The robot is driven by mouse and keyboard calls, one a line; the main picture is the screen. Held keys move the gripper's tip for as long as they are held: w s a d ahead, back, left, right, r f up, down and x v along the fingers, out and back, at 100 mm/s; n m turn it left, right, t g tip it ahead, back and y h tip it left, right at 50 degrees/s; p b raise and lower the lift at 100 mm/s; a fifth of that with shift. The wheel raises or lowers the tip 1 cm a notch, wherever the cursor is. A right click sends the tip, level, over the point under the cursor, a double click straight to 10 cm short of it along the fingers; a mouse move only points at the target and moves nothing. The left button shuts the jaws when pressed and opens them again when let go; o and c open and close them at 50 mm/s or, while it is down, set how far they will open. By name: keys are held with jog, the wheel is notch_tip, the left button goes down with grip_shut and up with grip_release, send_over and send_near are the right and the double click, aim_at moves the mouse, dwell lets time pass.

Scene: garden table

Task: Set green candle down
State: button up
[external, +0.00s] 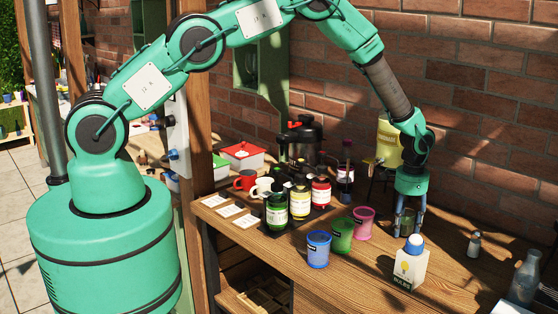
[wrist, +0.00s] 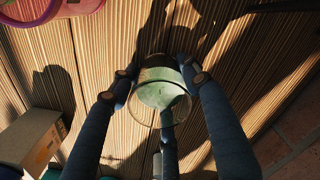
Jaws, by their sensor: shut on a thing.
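The green candle, a glass jar with pale green wax, shows from above in the wrist view (wrist: 160,92), between the dark fingers of my gripper (wrist: 158,88). The fingers are shut around its sides. In the external view my gripper (external: 409,228) points straight down over the right part of the wooden table (external: 460,275), and the dark green candle (external: 407,222) shows only partly between the fingers. The candle looks upright and low over the table. I cannot tell whether its base touches the wood.
A white carton (external: 411,268) with a blue cap stands just in front of my gripper. Pink (external: 363,222), green (external: 342,236) and blue (external: 318,250) cups stand to the left. A small shaker (external: 474,245) and a clear bottle (external: 524,278) stand to the right, with bare wood between.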

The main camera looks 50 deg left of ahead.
jog(key=o, duration=1.1)
jog(key=shift+f, duration=0.2)
jog(key=o, duration=0.4)
jog(key=shift+r, duration=0.1)
jog(key=shift+r, duration=0.15)
jog(key=shift+r+b, duration=1)
jog(key=shift+r, duration=4.95)
